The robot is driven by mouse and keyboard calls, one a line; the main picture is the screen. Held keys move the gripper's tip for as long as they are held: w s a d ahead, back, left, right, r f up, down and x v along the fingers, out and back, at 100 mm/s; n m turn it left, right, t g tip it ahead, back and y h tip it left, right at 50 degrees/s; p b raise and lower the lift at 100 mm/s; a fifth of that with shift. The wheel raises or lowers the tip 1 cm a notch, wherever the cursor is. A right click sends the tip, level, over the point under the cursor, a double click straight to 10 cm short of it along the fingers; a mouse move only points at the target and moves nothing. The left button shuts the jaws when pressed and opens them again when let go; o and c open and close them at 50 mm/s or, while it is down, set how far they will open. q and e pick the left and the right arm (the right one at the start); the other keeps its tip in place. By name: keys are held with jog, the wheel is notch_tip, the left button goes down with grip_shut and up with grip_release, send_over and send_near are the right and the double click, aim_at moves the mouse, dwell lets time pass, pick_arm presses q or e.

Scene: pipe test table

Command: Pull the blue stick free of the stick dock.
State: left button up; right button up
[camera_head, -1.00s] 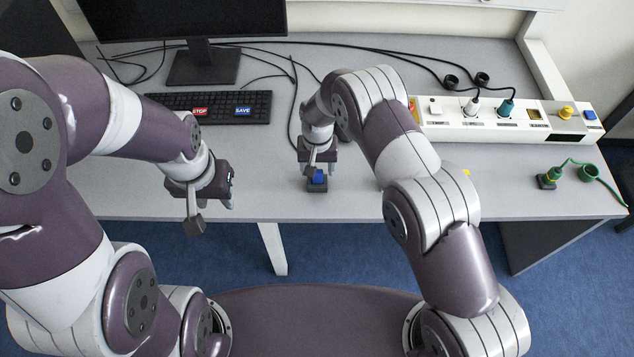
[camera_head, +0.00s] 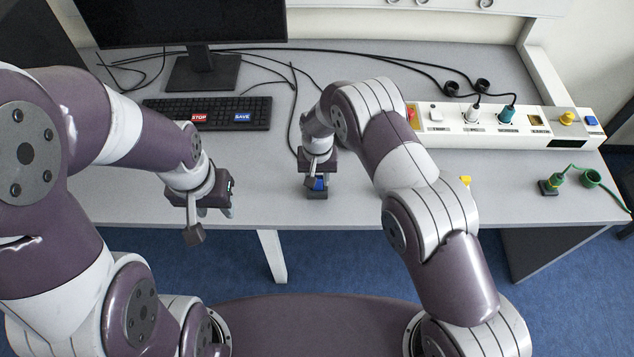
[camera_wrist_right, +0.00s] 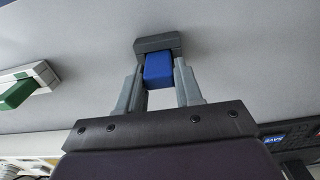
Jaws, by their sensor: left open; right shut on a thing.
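The blue stick (camera_head: 319,184) stands at the dark stick dock (camera_head: 317,193) near the table's front edge. My right gripper (camera_head: 319,179) is over the dock, pointing down, shut on the blue stick. In the right wrist view the blue stick (camera_wrist_right: 159,70) lies between the two grey fingers, and its far end meets the dark dock (camera_wrist_right: 156,44). How deep the stick sits in the dock is hidden. My left gripper (camera_head: 216,211) is open and empty, left of the dock near the front edge.
A keyboard (camera_head: 160,108) with red STOP and blue SAVE keys and a monitor (camera_head: 190,22) are at the back left. A white socket strip (camera_head: 450,128) and a green plug (camera_head: 553,183) are on the right. A small yellow piece (camera_head: 465,181) lies right of my right arm.

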aim_at(317, 176)
jog(key=shift+r+p, duration=0.9)
jog(key=shift+r, duration=0.7)
jog(key=shift+r, duration=0.1)
notch_tip(317, 176, up, 8)
jog(key=p, duration=0.5)
